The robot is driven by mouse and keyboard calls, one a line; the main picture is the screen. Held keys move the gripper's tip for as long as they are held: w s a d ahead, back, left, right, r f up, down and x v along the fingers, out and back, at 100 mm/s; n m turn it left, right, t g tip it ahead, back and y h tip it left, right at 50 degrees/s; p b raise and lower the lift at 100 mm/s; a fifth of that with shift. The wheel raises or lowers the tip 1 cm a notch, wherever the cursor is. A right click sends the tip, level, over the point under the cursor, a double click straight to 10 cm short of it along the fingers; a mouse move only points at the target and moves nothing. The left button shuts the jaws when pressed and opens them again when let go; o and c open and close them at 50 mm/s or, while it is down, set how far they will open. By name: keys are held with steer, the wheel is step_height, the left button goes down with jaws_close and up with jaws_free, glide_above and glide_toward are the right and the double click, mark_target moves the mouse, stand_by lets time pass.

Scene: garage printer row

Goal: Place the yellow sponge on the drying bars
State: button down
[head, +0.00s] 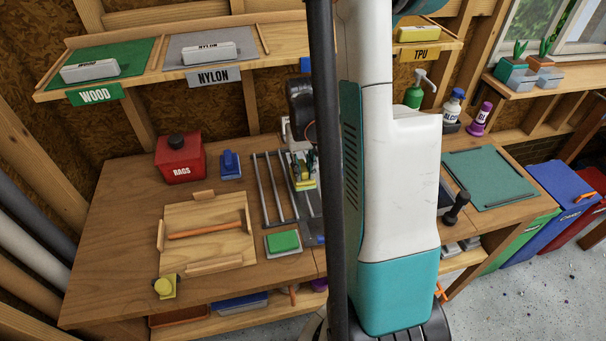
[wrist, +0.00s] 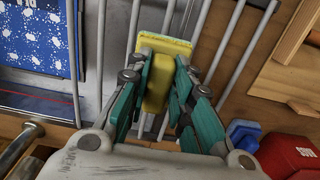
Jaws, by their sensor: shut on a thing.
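My gripper (head: 303,165) is at the back of the bench, partly behind my own arm in the head view. In the wrist view its teal fingers (wrist: 160,90) are shut on the yellow sponge (wrist: 157,92), one on each side. The sponge also shows as a small yellow patch in the head view (head: 306,184). The grey drying bars (head: 272,188) lie on the bench just left of the gripper. In the wrist view, metal bars (wrist: 214,42) run behind and beside the sponge. I cannot tell whether the sponge touches them.
A green block on a pale base (head: 283,242) sits in front of the bars. A blue object (head: 230,164) and a red RAGS can (head: 180,158) stand to the left. A wooden board with a rod (head: 205,234) lies front left. Shelves (head: 150,69) overhang the back.

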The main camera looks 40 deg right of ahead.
mark_target(303, 168)
steer(key=shift+f, duration=1)
steer(key=shift+f+b, duration=0.2)
steer(key=shift+b, duration=0.15)
steer(key=c, duration=1.4)
jaws_free()
steer(key=shift+r, duration=0.15)
step_height(303, 168, up, 12)
steer(key=p, duration=0.3)
steer(key=shift+r, duration=0.1)
